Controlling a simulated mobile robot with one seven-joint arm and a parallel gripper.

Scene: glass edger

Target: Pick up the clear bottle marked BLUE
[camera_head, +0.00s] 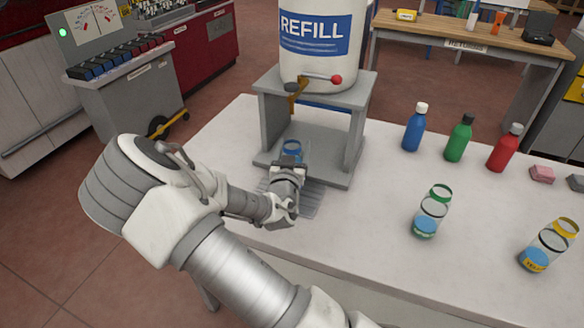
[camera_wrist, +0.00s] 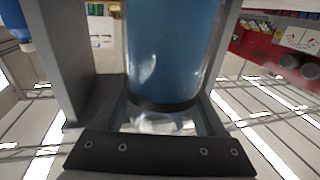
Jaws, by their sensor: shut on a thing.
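A clear bottle with a blue rim (camera_head: 291,149) is under the grey refill stand, below the tap. Its lower part is hidden behind my gripper (camera_head: 289,170), and no label on it can be read. In the wrist view the clear bottle (camera_wrist: 175,50) fills the middle, with blue inside and a dark band low on it. My gripper is shut on this bottle, which looks upright. Whether it touches the surface below is hidden.
The stand (camera_head: 364,118) carries a white REFILL tank (camera_head: 315,65) with a red-knobbed tap lever (camera_head: 336,79). To the right are a green-rimmed clear bottle (camera_head: 431,212), a yellow-rimmed one (camera_head: 551,243), and capped blue (camera_head: 413,130), green (camera_head: 459,140) and red (camera_head: 503,150) bottles. The front table middle is clear.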

